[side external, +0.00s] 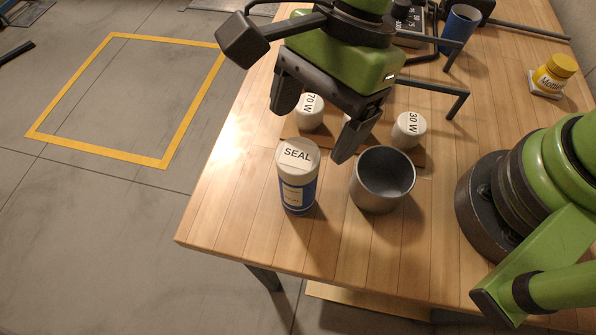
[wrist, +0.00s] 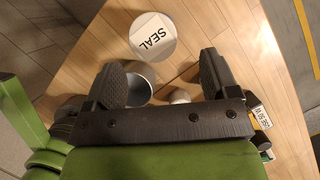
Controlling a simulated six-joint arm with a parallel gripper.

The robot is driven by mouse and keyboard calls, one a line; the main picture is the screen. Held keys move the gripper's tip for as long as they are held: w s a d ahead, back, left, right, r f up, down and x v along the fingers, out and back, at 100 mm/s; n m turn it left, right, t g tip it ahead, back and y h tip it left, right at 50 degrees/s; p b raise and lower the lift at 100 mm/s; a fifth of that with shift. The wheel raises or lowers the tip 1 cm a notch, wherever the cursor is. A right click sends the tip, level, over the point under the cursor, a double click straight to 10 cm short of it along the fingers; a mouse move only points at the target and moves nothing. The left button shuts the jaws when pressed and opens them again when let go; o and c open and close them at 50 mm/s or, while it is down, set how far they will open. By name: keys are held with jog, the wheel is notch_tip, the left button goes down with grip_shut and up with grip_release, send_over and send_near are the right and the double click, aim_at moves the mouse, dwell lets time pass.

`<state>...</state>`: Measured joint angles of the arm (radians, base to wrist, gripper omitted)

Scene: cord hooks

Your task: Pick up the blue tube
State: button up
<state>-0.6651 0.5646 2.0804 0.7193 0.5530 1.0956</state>
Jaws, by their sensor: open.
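The blue tube (side external: 297,190) stands upright near the table's front left edge, with a white cap marked SEAL and a pale label. Its round SEAL top (wrist: 153,37) shows in the wrist view, ahead of the fingertips. My gripper (side external: 313,130) is open and empty, above and behind the tube in the side view. Its two fingers spread apart in the wrist view (wrist: 162,72), and the tube is not between them.
A grey cup (side external: 382,181) stands close to the right of the tube. White-topped weights (side external: 409,130) sit behind it, partly hidden by my gripper. A blue cup (side external: 459,28) and a yellow bottle (side external: 553,75) stand farther back. The table's front left corner is clear.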

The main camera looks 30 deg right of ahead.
aim_at(297, 169)
jog(key=shift+x, duration=3.45)
jog(key=shift+s+a+r, duration=0.1)
jog(key=shift+s+a, duration=0.05)
jog(key=shift+s, duration=0.05)
jog(key=c, duration=1.1)
